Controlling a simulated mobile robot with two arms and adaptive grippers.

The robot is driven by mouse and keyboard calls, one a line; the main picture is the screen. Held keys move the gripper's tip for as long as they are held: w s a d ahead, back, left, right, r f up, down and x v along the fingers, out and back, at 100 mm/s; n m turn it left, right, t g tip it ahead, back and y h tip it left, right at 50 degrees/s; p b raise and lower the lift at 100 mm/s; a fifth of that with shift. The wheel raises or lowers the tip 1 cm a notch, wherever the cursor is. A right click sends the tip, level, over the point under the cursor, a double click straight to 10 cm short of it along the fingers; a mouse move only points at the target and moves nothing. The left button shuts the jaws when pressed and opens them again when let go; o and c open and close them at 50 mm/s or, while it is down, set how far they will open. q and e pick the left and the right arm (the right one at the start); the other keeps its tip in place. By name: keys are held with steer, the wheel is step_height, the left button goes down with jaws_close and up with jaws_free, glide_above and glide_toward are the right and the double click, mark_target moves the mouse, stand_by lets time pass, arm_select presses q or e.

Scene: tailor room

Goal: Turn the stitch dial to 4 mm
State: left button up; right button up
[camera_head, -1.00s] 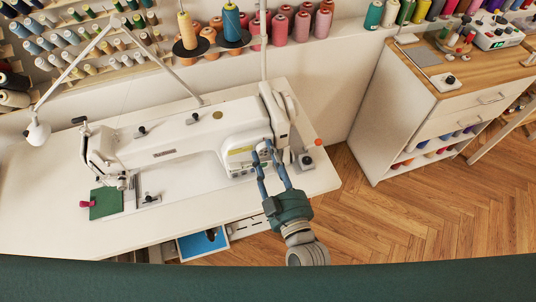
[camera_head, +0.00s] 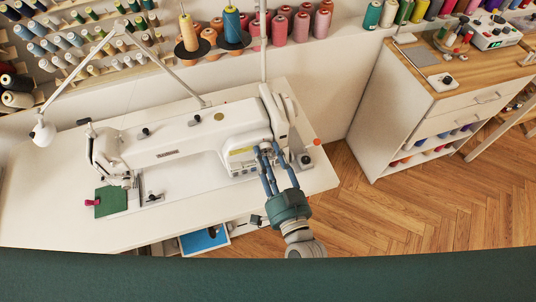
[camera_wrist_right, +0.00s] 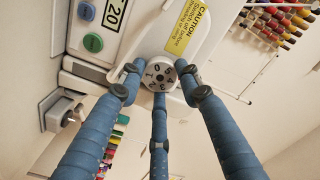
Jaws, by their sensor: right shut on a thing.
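The white sewing machine (camera_head: 185,143) stands on the table in the head view. Its stitch dial (camera_wrist_right: 160,74) shows in the right wrist view as a round light knob with dark digits from 0 to 5 around a dark centre. My right gripper (camera_head: 266,151) reaches to the machine's right end and covers the dial in the head view. In the right wrist view its blue fingers surround the dial, two at the sides and one below, and are shut on it. I cannot tell which digit is set. My left gripper is not in view.
A yellow caution label (camera_wrist_right: 187,28) and a panel reading 20 (camera_wrist_right: 115,14) are near the dial. Green cloth (camera_head: 111,202) lies under the machine's needle end. The white table (camera_head: 60,222) is clear at front left. A cabinet (camera_head: 405,130) stands to the right.

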steer(key=shift+m, duration=0.8)
steer(key=o, duration=1.2)
steer(key=shift+c, duration=0.2)
steer(key=shift+s+d, duration=0.1)
steer(key=shift+s, duration=0.15)
steer(key=v, duration=0.7)
steer(key=shift+s, duration=0.2)
steer(key=shift+r, duration=0.1)
